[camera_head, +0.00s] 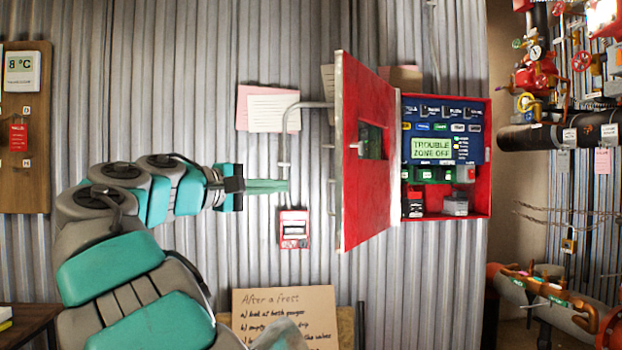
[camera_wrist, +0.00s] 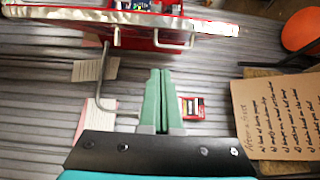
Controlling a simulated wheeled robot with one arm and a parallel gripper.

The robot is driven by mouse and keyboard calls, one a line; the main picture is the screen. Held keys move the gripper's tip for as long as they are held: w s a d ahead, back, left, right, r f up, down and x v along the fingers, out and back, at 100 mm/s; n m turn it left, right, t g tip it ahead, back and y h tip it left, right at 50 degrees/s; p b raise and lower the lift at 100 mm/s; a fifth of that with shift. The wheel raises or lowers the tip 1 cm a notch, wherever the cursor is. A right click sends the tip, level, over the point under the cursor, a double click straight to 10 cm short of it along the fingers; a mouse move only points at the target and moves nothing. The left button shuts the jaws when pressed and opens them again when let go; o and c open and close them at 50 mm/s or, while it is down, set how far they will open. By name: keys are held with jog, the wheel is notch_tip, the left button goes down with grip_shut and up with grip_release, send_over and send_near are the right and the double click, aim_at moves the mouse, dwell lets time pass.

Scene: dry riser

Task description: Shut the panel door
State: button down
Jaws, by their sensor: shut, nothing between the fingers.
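The red panel door (camera_head: 368,165) stands swung open on the left side of the red panel box (camera_head: 489,160), with a small window cut in it. Inside the box, a blue control face with a display (camera_head: 431,148) reads "TROUBLE ZONE OFF". My gripper (camera_head: 286,186) is shut and empty, to the left of the door and apart from it, pointing right. In the wrist view the closed green fingers (camera_wrist: 163,75) point toward the door (camera_wrist: 60,18), seen along the top with its pale edge and metal handles.
A small red call box (camera_head: 294,229) is on the corrugated wall just below my gripper. A grey pipe (camera_head: 285,130) bends beside pinned papers (camera_head: 273,113). A cardboard sign (camera_head: 284,312) stands below. Pipes and valves (camera_head: 540,80) fill the right side.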

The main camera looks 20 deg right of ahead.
jog(key=w+d+r, duration=0.1)
jog(key=d, duration=1)
jog(key=shift+s, duration=0.1)
dwell(0.5)
